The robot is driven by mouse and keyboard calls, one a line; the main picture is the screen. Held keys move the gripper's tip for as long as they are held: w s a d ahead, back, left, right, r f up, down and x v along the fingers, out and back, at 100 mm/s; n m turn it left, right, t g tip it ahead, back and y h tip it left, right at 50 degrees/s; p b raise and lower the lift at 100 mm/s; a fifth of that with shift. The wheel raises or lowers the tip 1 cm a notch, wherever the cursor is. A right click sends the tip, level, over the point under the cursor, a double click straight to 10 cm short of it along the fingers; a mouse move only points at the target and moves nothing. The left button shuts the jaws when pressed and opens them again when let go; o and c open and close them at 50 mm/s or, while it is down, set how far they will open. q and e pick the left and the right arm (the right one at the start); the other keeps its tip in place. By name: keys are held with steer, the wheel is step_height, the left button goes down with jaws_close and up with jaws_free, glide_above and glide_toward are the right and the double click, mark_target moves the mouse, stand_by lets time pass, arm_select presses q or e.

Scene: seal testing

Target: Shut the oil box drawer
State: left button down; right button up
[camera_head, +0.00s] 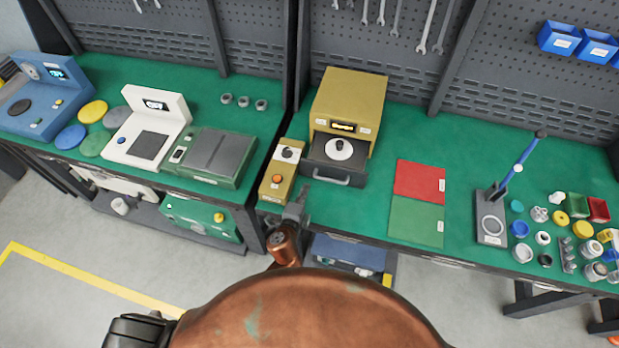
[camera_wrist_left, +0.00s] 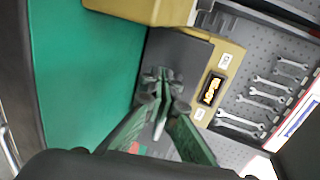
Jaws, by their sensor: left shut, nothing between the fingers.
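The oil box (camera_head: 350,98) is a tan box with a lit display, standing at the back of the green bench. Its dark drawer (camera_head: 320,150) is pulled out at the front, with a grey handle (camera_head: 330,177) and a white round piece (camera_head: 339,149) with a dark centre inside. My left gripper (camera_head: 302,192) is shut and empty, just in front and to the left of the handle; I cannot tell whether it touches. In the left wrist view its shut fingertips (camera_wrist_left: 159,78) overlap a dark panel (camera_wrist_left: 188,50) beside the tan box (camera_wrist_left: 229,66). My right gripper is not in view.
A small tan control box (camera_head: 279,172) with an orange button stands left of the drawer, close to my left gripper. Red (camera_head: 420,180) and green (camera_head: 416,220) mats lie to the right. A stand with a blue lever (camera_head: 518,160) and small parts are further right.

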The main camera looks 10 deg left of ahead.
mark_target(311, 172)
arm_select(q)
steer(key=x, duration=0.3)
steer(key=r+x, duration=0.1)
steer(key=x, duration=0.1)
steer(key=shift+w, duration=0.6)
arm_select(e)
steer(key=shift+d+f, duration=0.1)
arm_select(q)
steer(key=shift+w, duration=0.1)
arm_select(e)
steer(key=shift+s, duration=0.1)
